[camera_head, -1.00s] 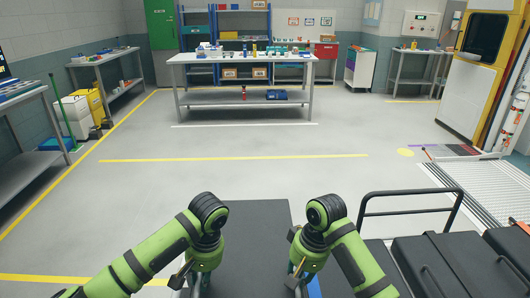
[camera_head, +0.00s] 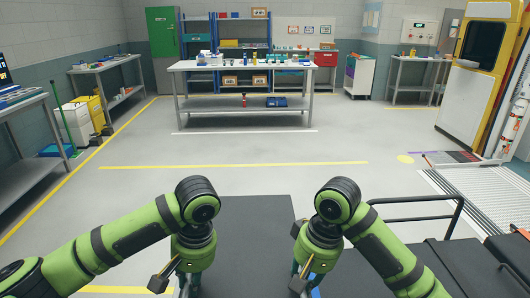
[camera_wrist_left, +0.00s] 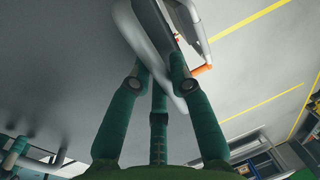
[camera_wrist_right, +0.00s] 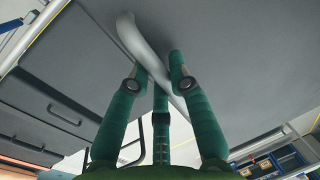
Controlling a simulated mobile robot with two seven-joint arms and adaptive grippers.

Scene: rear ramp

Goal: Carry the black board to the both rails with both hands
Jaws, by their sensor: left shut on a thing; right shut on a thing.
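The black board (camera_head: 252,225) is a flat dark panel low in the middle of the head view, between my two arms; its near part is cut off. My left gripper (camera_head: 190,286) is at its left side and my right gripper (camera_head: 304,284) at its right side. In the left wrist view the fingers (camera_wrist_left: 156,76) are shut around a pale curved handle (camera_wrist_left: 141,40) beside a dark grey surface. In the right wrist view the fingers (camera_wrist_right: 155,72) are shut around a similar handle (camera_wrist_right: 130,35) against the board (camera_wrist_right: 235,50). The rails are not clearly identifiable.
A black tubular rail frame (camera_head: 415,200) and dark cases (camera_head: 450,268) stand close on the right. A ribbed metal ramp (camera_head: 475,190) lies beyond them by the yellow-white vehicle (camera_head: 465,90). A workbench (camera_head: 245,66) stands at the back. The middle floor is clear.

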